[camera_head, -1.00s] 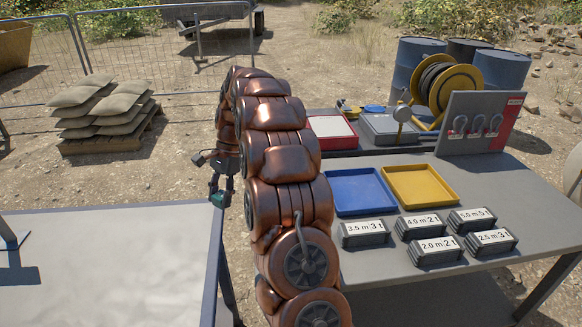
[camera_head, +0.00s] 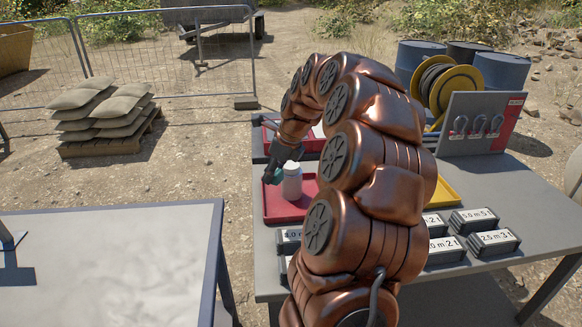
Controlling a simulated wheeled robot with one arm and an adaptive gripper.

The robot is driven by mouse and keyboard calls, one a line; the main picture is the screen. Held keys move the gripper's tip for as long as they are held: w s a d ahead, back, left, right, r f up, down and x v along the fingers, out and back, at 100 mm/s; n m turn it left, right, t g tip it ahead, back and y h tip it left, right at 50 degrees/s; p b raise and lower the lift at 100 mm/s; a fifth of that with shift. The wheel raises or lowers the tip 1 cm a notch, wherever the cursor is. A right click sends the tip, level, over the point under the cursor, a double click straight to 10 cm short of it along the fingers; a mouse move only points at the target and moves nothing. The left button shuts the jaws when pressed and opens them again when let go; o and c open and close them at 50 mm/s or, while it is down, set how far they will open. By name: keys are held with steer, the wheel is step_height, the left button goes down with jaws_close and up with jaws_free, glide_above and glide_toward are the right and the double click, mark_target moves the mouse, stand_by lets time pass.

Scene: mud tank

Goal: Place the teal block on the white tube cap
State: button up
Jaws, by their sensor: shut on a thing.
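The teal block (camera_head: 277,175) is gripped at the end of my arm, and only a small part of it shows. My gripper (camera_head: 271,176) is shut on it, pointing down above the far left part of a red tray.
The red tray (camera_head: 282,211) lies on the right table's left side. A yellow tray (camera_head: 444,192) and several number-labelled blocks (camera_head: 472,220) are partly behind my arm. A panel with shackles (camera_head: 480,124) stands at the back right. The left table's top (camera_head: 120,260) is mostly clear.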

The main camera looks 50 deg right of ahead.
steer(key=shift+s+d+r+m+h, duration=0.2)
steer(key=shift+s+d+m+h, duration=0.3)
steer(key=shift+m, duration=0.5)
steer(key=p, duration=0.4)
glide_above(288, 163)
steer(key=s, duration=0.2)
steer(key=shift+w+a+f, duration=0.15)
steer(key=shift+w+f, duration=0.05)
steer(key=shift+f, duration=0.5)
steer(key=shift+w, duration=0.1)
steer(key=shift+f+p, duration=0.65)
steer(key=shift+f, duration=1.15)
steer(key=shift+f, duration=0.15)
steer(key=o, duration=1.1)
steer(key=shift+o, duration=0.2)
